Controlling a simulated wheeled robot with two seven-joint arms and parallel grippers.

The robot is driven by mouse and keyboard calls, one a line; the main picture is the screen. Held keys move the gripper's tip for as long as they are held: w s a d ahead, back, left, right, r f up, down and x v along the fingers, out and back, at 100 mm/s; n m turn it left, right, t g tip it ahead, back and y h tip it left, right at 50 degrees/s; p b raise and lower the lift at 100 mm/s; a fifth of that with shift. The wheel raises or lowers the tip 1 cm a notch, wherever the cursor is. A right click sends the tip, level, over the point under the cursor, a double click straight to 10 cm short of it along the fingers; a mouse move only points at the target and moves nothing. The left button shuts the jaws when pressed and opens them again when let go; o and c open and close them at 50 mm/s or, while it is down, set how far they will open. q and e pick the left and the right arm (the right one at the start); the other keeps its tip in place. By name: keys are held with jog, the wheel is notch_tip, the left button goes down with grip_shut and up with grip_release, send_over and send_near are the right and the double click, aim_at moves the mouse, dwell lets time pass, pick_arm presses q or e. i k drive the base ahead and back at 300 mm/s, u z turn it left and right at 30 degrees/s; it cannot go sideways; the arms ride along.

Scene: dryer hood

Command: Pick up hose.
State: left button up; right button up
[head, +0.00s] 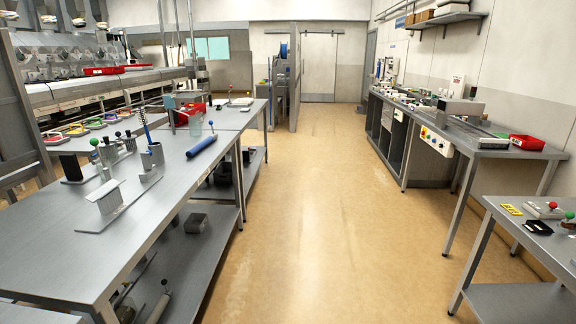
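I cannot pick out a hose for certain. A blue, round, coil-like thing (284,50) shows far off at the end of the aisle, on a grey stand; it is too small to tell what it is. A blue cylinder (202,146) with dark ends lies on the left steel table, near its right edge. A thin blue item (146,126) stands upright in a grey holder on the same table. Neither of my grippers is in view.
The left steel table (200,178) carries grey blocks and stands, with a lower shelf beneath. Steel benches (484,150) line the right wall, and a smaller table (500,207) is at the near right. The tan floor (318,200) between is clear toward the far doors (320,65).

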aim_at(196, 150)
jog(key=i, duration=1.65)
jog(key=u, duration=1.05)
jog(key=k, duration=0.65)
jog(key=z, duration=0.6)
jog(key=i, duration=1.5)
jog(key=u, duration=0.7)
